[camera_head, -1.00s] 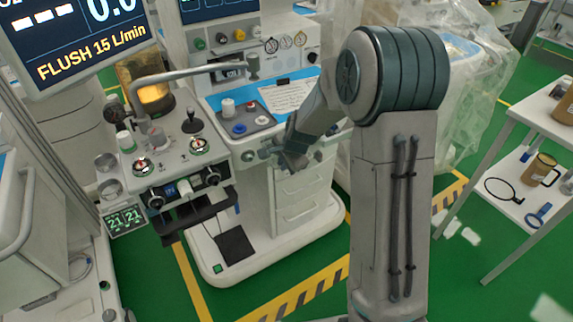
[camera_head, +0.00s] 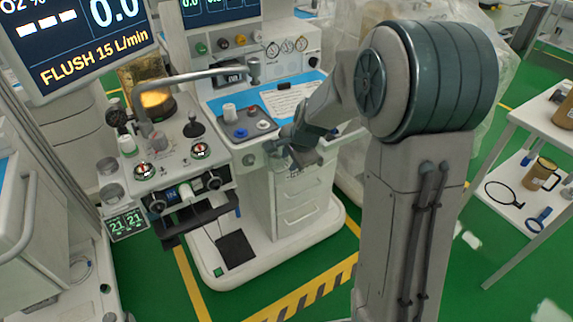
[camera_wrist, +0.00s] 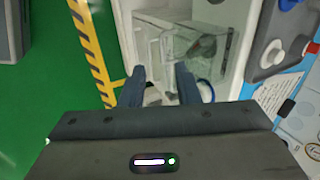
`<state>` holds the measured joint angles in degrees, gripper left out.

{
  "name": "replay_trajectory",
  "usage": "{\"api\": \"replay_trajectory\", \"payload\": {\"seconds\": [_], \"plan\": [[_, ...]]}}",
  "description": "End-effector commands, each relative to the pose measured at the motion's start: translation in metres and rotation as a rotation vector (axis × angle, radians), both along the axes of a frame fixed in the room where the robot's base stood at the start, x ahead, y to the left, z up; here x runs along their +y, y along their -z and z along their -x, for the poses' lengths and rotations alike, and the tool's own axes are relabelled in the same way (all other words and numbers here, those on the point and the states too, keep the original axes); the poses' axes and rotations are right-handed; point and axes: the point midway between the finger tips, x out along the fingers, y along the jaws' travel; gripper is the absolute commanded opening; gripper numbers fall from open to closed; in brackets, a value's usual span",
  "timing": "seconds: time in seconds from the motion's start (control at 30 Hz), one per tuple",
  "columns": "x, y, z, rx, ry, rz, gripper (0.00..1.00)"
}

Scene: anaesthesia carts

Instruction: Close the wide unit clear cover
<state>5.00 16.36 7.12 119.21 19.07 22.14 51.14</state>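In the wrist view, a clear, see-through panel or box (camera_wrist: 205,45) shows on the white side of a cart, beyond my fingers. It looks like the clear cover, but I cannot tell how far it stands open. My gripper (camera_wrist: 160,84) has its two fingers apart, with nothing clearly held between them. A pale round part and a blue-rimmed one show behind the fingertips.
The cart's blue worktop (camera_head: 215,103) holds a grey tray (camera_head: 245,124) and a paper sheet. A machine with knobs and a monitor (camera_head: 75,40) stands at left. A white side table (camera_head: 500,190) with a mug is at right.

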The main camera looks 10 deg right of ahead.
Motion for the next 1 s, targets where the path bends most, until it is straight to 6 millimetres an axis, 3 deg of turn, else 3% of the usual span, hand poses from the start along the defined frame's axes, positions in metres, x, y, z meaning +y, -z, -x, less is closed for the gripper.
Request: {"api": "replay_trajectory", "payload": {"seconds": [0.2, 0.4, 1.0], "plan": [[-0.007, -0.039, 0.017, -0.002, 0.0, 0.0, 0.29], [-0.01, -0.059, 0.026, 0.001, -0.002, 0.0, 0.29], [-0.012, -0.065, 0.029, 0.002, -0.004, 0.002, 0.29]]}}
